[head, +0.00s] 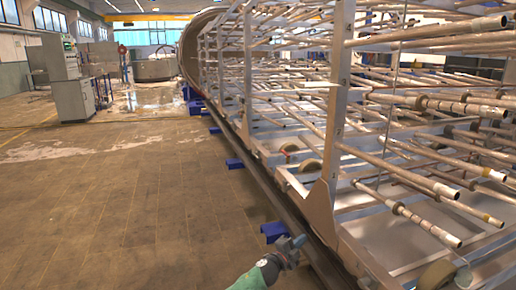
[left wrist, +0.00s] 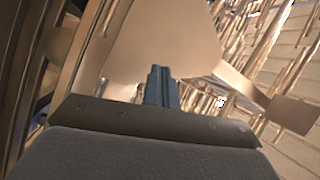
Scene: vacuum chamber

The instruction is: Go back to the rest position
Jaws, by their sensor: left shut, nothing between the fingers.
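My left gripper (head: 291,243) shows at the bottom middle of the head view, at the end of my green and dark arm. It is beside the lower rail of the large metal rack, just below a blue block. In the left wrist view its two grey fingers (left wrist: 161,87) are together with nothing between them. A broad tan metal surface (left wrist: 160,40) lies beyond the fingers. Whether the gripper touches the rack is not clear. My right gripper is in neither view.
The metal rack (head: 329,130) with many protruding tubes (head: 420,181) fills the right side. Blue blocks (head: 273,231) sit along its lower rail (head: 258,185). Open tiled floor (head: 120,200) lies to the left. A grey control cabinet (head: 72,98) stands at the far left.

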